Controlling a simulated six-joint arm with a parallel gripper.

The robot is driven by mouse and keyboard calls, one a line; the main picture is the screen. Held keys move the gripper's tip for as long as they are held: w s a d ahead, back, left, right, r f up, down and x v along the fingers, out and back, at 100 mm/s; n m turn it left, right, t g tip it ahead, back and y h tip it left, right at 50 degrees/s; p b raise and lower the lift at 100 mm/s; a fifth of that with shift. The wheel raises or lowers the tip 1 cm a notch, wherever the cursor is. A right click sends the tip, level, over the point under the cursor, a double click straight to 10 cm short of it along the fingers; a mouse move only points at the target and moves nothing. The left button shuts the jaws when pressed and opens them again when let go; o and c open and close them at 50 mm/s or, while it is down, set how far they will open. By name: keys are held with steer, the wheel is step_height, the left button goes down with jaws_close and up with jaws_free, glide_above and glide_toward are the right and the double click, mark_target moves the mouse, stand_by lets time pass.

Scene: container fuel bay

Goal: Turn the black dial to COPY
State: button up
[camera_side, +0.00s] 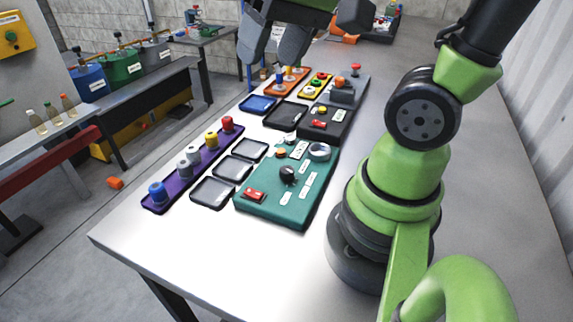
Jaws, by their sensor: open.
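The black dial (288,174) sits on the teal panel (270,208) on the table. White labels lie around the dial, but their words are too small to read, so I cannot tell which one is COPY or where the dial points. The panel also carries a red switch, an orange button and a round white-rimmed part. My gripper (272,50) is at the top of the picture, partly cut off by the frame edge. Its dark fingers are apart with nothing visible between them. It is above the far part of the table, well away from the dial.
A purple tray (178,187) with several coloured knobs and some shallow black trays (212,192) lie left of the panel. A dark panel (326,130), a blue tray (257,104) and an orange tray (287,82) stand farther back. The table front is clear.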

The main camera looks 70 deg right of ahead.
steer(key=w+d+f+m+g, duration=0.2)
steer(key=w+d+f+g, duration=0.2)
steer(key=d+f, duration=0.15)
steer(key=m+g+y, duration=0.2)
steer(key=g, duration=0.2)
glide_toward(286, 169)
steer(key=x, duration=0.9)
steer(key=shift+s+f, duration=0.1)
steer(key=shift+s, duration=0.05)
steer(key=c, duration=0.9)
